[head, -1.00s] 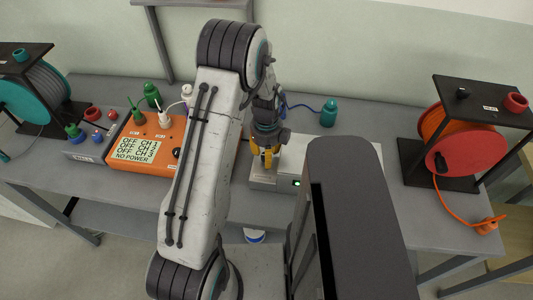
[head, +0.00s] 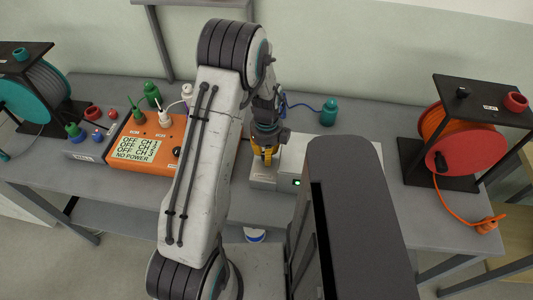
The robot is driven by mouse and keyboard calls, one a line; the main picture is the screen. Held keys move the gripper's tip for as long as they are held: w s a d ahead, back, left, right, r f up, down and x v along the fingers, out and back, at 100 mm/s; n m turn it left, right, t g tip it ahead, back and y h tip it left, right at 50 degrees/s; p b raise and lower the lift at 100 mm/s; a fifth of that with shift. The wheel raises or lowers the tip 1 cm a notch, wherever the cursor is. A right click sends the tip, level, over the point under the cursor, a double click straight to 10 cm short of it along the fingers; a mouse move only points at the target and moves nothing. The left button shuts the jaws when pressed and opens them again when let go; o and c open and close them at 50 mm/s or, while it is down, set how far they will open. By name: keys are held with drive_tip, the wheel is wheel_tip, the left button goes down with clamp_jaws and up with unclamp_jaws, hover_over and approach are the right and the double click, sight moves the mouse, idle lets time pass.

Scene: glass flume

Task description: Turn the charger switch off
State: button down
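The charger appears to be the pale grey box (head: 264,182) on the bench, partly hidden behind my arm and column. A small green light (head: 297,183) glows on its front. My gripper (head: 266,158), with yellow fingers, points down at the left part of the box, at or just above its top. The switch cannot be made out; the fingers may cover it. Whether the fingers touch the box, or how far they are open, is too small to tell.
An orange unit (head: 150,143) with a display reading OFF lines and NO POWER stands left. A teal reel (head: 35,90) is far left, and an orange-red reel (head: 465,145) is right. A teal connector (head: 328,112) stands behind the box. The bench (head: 385,125) is bare between it and the right reel.

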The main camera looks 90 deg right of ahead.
drive_tip(key=shift+f+b, duration=0.15)
drive_tip(key=shift+b, duration=0.15)
drive_tip(key=shift+n+b, duration=0.75)
drive_tip(key=shift+n, duration=0.35)
drive_tip(key=shift+a+n+b, duration=0.1)
drive_tip(key=shift+n+b, duration=0.9)
drive_tip(key=shift+n, duration=0.8)
drive_tip(key=c, duration=1.2)
unclamp_jaws()
wheel_tip(320, 180, up, 12)
drive_tip(key=shift+r, duration=0.1)
